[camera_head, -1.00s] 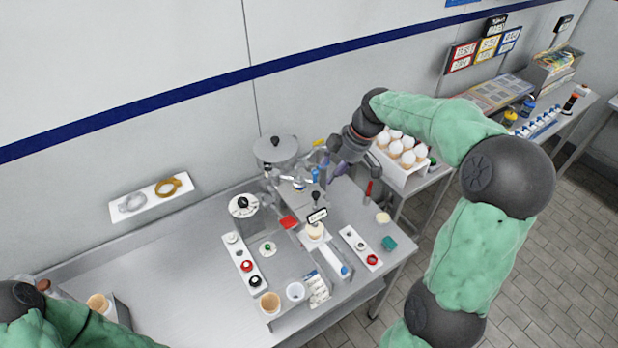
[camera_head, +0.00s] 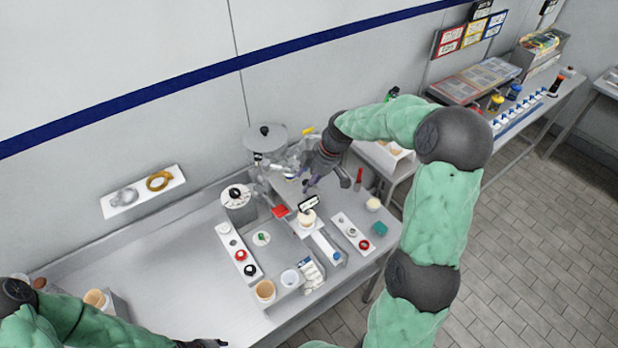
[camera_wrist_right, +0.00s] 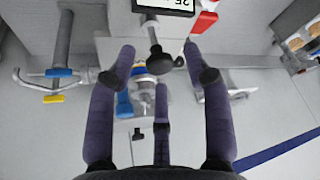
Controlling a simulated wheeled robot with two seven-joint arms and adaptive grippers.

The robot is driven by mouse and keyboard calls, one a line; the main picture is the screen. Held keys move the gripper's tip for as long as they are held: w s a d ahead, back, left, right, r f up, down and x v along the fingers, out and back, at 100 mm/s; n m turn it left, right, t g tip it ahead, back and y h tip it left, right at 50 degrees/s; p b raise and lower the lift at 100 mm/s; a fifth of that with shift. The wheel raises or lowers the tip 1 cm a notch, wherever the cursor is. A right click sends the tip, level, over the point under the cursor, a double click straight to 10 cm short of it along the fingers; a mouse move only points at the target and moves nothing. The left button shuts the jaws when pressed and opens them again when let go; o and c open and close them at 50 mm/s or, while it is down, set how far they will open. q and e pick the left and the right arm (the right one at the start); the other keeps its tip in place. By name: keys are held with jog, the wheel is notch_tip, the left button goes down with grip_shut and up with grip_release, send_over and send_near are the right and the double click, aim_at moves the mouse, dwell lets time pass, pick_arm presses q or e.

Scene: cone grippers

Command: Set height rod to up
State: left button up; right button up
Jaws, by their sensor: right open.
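I cannot tell for sure which part is the height rod. A dark rod with a round black knob (camera_wrist_right: 160,62) shows in the right wrist view, between my right fingertips in the picture. An upright grey post (camera_wrist_right: 62,40) with a blue collar and a crossbar stands to its left. My right gripper (camera_head: 326,183) is open and empty over the back of the bench apparatus; its purple fingers also show spread in the right wrist view (camera_wrist_right: 158,58). Whether they touch the knob is unclear. A dark tip of my left gripper (camera_head: 205,343) shows at the bottom edge.
A small display (camera_wrist_right: 165,5) and a red part (camera_wrist_right: 204,22) sit close to the knob.

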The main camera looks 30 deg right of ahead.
grip_shut()
jog(key=shift+r+p, duration=0.65)
jog(key=shift+r, duration=1.75)
pick_arm(q)
jog(key=shift+r, duration=0.6)
pick_arm(e)
jog(key=shift+w, duration=0.1)
jog(key=shift+c, duration=0.8)
grip_release()
jog(key=shift+r, duration=0.1)
jog(key=shift+o, duration=0.8)
